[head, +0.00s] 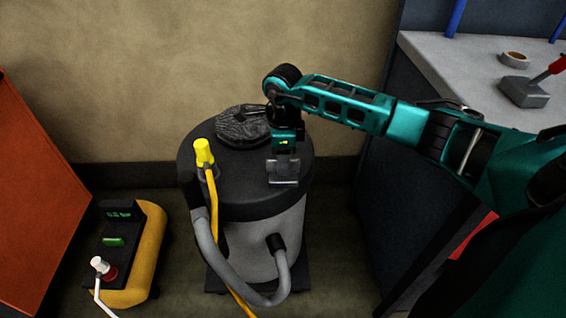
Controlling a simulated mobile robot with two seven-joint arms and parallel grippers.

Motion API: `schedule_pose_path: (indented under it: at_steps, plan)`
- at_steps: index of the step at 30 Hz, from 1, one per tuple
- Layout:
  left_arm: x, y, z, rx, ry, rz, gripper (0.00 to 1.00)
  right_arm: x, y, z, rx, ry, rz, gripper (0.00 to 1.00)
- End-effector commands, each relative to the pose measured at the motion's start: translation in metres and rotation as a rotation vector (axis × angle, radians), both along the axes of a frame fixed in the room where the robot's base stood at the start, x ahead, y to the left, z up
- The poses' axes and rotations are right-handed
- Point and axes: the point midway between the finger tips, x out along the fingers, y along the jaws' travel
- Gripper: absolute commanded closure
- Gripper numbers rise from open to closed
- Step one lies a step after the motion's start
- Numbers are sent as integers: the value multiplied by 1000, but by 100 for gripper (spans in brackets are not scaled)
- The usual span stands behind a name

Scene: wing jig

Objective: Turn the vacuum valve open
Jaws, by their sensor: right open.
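No part is labelled as the vacuum valve. A red lever on a grey block (524,91) looks most like one; it sits on the light worktop at the far right, its lever tilted up to the right and cut by the picture edge. My right gripper (284,178) is open and empty, pointing down over the front of the black lid of a grey drum (245,245), far to the left of the grey block. Whether its fingers touch the lid I cannot tell. My left gripper is not in view.
A yellow plug with a yellow hose (203,152) stands on the lid; a grey hose (212,255) loops down the drum. A yellow floor unit (146,250) with display and red-and-white fitting is left. An orange panel (30,190) borders it.

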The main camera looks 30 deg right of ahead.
Motion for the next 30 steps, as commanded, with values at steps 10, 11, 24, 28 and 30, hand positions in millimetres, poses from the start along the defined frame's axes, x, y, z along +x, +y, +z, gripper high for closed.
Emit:
schedule_pose_path:
  at_steps: [10,11,24,28,30]
  plan:
    - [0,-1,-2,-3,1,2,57,0,0,-12,-1,-1,0,58]
    - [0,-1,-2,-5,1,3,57,0,0,-12,-1,-1,0,58]
    - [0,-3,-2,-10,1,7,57,0,0,-12,0,0,0,94]
    - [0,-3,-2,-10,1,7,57,0,0,-12,0,0,0,100]
    - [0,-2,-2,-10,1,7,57,0,0,-11,0,0,0,100]
